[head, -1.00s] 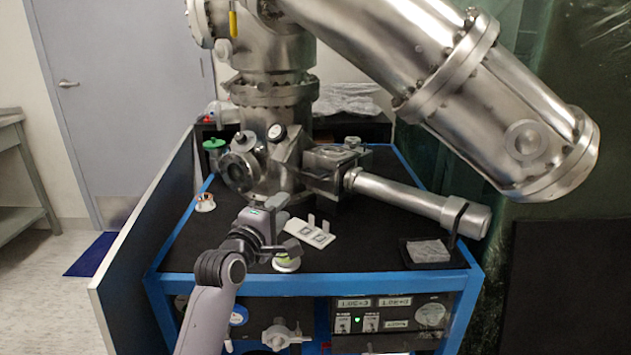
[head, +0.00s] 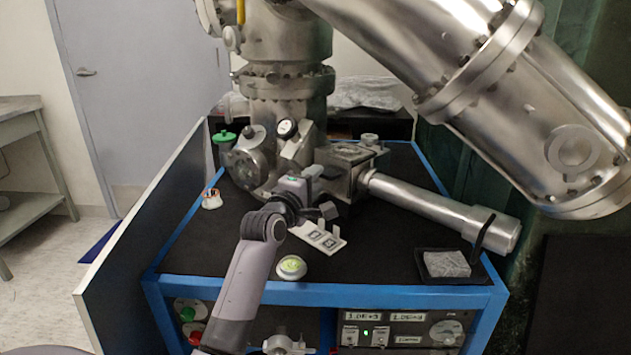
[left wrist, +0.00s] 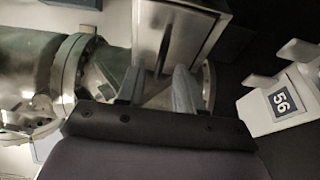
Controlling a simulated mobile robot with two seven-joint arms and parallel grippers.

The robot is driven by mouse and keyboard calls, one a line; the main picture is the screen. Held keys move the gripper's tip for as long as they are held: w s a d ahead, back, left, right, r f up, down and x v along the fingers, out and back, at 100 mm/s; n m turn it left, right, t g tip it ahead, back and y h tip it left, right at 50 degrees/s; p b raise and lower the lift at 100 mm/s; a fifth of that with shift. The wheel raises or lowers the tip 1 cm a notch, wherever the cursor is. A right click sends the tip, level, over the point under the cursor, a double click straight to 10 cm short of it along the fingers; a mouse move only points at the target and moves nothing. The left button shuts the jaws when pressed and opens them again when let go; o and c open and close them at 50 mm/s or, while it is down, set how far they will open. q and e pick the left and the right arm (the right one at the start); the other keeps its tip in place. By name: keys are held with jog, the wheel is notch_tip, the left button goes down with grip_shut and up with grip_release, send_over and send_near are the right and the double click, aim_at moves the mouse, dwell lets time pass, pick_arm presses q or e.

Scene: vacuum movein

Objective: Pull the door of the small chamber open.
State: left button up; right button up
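The small chamber (head: 352,158) is a metal box on the black bench top, joined to the steel column on its left and a long steel tube on its right. In the left wrist view, the chamber's front (left wrist: 178,28) is a pale metal face with a dark upright bar on it, probably the door's handle (left wrist: 206,40). My left gripper (head: 326,196) is in front of and just below the chamber. In the left wrist view its two fingers (left wrist: 157,88) are apart with nothing between them, a little short of the chamber front. My right gripper is out of view.
A white sample holder with numbered plates (head: 322,238) lies below the gripper; it also shows in the left wrist view (left wrist: 275,108). The steel tube (head: 425,205) bounds the right side.

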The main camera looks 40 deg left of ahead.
pick_arm(q)
jog(key=shift+w+a, duration=0.1)
jog(key=shift+w, duration=0.45)
grip_shut()
dwell(1.1)
